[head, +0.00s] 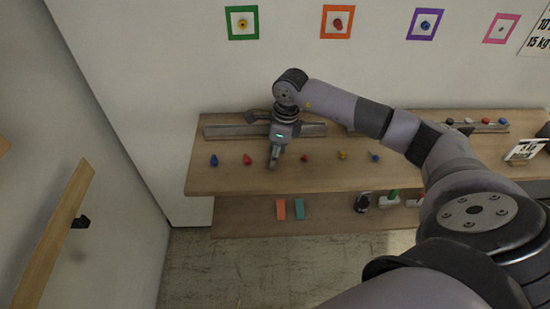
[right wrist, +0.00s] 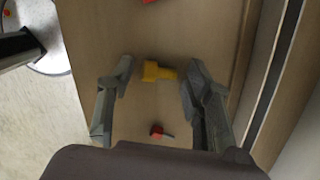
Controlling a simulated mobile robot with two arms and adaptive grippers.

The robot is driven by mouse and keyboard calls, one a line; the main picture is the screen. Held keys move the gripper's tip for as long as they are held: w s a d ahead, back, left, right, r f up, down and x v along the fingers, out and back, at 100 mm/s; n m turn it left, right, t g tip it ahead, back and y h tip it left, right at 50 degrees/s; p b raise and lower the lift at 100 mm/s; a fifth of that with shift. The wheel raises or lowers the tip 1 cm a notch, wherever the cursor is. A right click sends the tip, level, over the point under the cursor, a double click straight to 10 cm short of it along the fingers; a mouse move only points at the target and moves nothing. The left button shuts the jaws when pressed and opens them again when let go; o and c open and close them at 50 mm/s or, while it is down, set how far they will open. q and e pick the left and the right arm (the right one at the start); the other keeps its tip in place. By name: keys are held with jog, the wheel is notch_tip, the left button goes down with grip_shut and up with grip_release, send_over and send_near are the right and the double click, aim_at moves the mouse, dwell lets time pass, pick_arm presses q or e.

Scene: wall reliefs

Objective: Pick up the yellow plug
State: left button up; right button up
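A yellow plug (right wrist: 158,72) lies on the wooden shelf in the right wrist view, between the two spread fingers of my right gripper (head: 274,160). The fingers stand apart from it on both sides. In the head view the gripper reaches down over the shelf, and hides this plug. Another yellow piece (head: 342,155) is farther right in the same row. My left gripper is not in view.
The wooden shelf (head: 200,183) also holds a blue plug (head: 213,160), a red plug (head: 247,159), a small red piece (head: 305,157) and another blue piece (head: 375,157). Orange (head: 281,209) and teal (head: 299,208) blocks are on the lower shelf. Coloured frames hang on the wall.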

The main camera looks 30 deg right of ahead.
jog(key=c, duration=0.5)
jog(key=shift+r, duration=0.15)
jog(key=shift+c, duration=0.2)
